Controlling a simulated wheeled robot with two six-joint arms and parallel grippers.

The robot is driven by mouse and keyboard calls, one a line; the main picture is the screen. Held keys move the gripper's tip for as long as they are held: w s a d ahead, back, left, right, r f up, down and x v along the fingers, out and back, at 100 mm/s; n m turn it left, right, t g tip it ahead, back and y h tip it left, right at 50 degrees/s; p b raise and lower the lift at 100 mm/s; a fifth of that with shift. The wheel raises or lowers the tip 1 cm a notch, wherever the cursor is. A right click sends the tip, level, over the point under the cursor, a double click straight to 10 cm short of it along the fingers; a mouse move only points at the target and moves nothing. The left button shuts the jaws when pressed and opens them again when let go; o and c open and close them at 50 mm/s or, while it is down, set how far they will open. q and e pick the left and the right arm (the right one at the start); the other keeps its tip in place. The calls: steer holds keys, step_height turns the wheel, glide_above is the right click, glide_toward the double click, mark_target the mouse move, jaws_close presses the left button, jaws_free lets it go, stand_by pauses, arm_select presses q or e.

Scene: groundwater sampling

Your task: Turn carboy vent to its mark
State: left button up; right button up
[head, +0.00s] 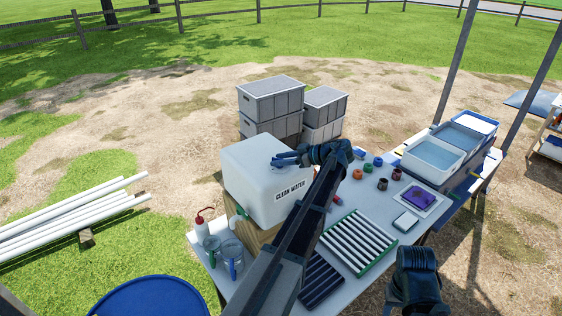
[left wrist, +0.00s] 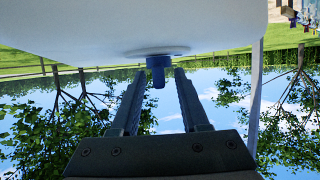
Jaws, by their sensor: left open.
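The carboy (head: 250,185) is a white, box-shaped container marked "CLEAN WATER". In the left wrist view, which is upside down, its white body (left wrist: 130,25) fills the top. The blue vent (left wrist: 157,66) stands on a round white base on it, with a small tab to one side. My left gripper (head: 281,160) reaches over the carboy top. In the left wrist view its open fingers (left wrist: 159,73) stand on either side of the vent, with gaps showing. The vent's mark cannot be made out. Part of my right arm shows at lower right; its fingers cannot be made out.
The carboy sits on a wooden stand (head: 243,230) on the table. A red-capped wash bottle (head: 201,229) and clear jugs (head: 232,254) stand at left. A striped rack (head: 358,241), small coloured caps and a purple item (head: 419,198) lie at right. Grey crates (head: 272,100) stand behind.

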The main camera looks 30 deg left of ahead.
arm_select(q)
steer(key=shift+c, duration=0.2)
jaws_close()
steer(key=shift+s, duration=0.1)
steer(key=shift+s+m+t, duration=0.2)
steer(key=shift+m+t, duration=1)
steer(key=shift+t, duration=0.2)
steer(key=shift+m+t+h, duration=0.4)
steer(key=shift+m+t, duration=1.2)
steer(key=shift+t, duration=0.2)
steer(key=shift+w+t, duration=0.15)
steer(key=shift+t, duration=0.15)
steer(key=shift+o, duration=0.2)
jaws_free()
